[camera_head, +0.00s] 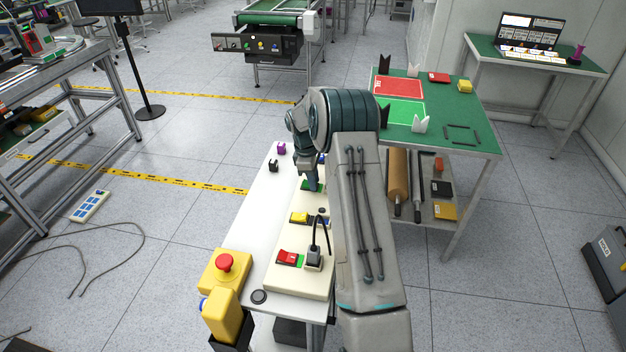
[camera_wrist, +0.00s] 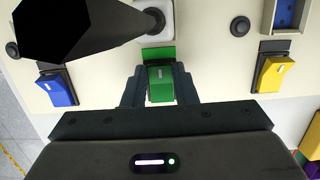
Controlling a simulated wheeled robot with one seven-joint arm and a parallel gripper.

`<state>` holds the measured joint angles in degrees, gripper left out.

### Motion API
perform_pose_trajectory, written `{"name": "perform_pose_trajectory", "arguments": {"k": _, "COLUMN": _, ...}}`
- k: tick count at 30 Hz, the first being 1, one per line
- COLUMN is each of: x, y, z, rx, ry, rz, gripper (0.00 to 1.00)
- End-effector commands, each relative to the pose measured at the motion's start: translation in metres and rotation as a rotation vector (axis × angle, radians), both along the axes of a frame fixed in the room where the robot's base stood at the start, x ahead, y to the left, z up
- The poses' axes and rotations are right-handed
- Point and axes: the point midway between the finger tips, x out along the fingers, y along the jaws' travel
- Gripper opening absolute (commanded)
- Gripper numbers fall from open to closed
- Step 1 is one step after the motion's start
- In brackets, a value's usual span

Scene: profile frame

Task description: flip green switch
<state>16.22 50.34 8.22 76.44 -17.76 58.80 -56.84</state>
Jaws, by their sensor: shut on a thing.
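The green switch (camera_wrist: 160,90) sits on the cream panel (camera_wrist: 215,65), with a green plate showing behind it in the wrist view. My gripper (camera_wrist: 160,88) has one dark finger on each side of the switch and is shut on it. In the head view my gripper (camera_head: 313,184) reaches down to the panel, and only a bit of green (camera_head: 306,187) shows beside it. The rest of the switch is hidden there by my arm. I cannot tell from these views which way the switch is tilted.
A yellow switch (camera_wrist: 273,72) and a blue switch (camera_wrist: 57,88) flank the green one. A yellow emergency-stop box (camera_head: 212,275) stands at the table's near left.

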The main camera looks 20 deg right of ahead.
Motion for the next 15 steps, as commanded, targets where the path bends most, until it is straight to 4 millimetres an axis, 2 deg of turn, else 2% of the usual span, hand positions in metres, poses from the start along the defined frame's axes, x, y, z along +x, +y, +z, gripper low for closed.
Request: {"name": "perform_pose_trajectory", "arguments": {"k": 15, "x": 0.0084, "y": 0.0075, "z": 0.0057, "rx": -0.263, "ry": 0.163, "rz": 0.003, "gripper": 0.03}}
